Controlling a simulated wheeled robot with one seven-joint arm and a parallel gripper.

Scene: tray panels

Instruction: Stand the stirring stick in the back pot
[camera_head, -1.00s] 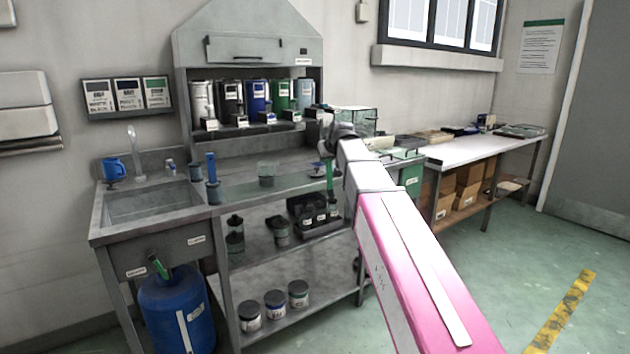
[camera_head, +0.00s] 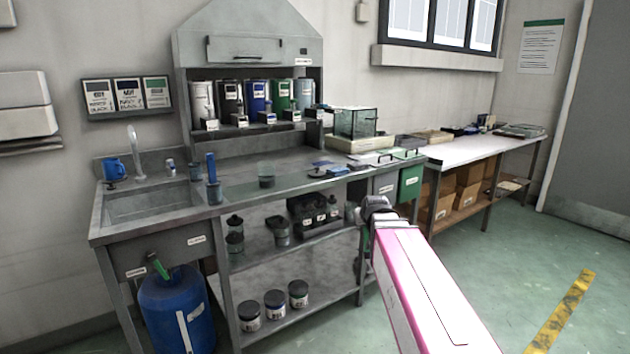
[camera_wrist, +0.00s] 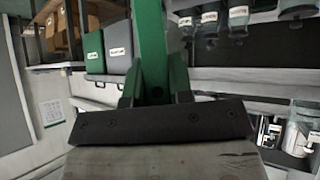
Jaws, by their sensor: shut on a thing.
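My gripper (camera_wrist: 157,90) is shut on a long green stick (camera_wrist: 151,40), which rises between the fingers in the wrist view; its far end is out of frame. In the head view my gripper (camera_head: 375,206) is in front of the counter's right end, with the stick mostly hidden. My gripper is far right of both pots.
A glass box (camera_head: 356,122) stands at the back right. The sink (camera_head: 150,204) is at the left. Jars and a dark caddy (camera_head: 313,211) are on the shelf below. The counter between jar and pots is clear.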

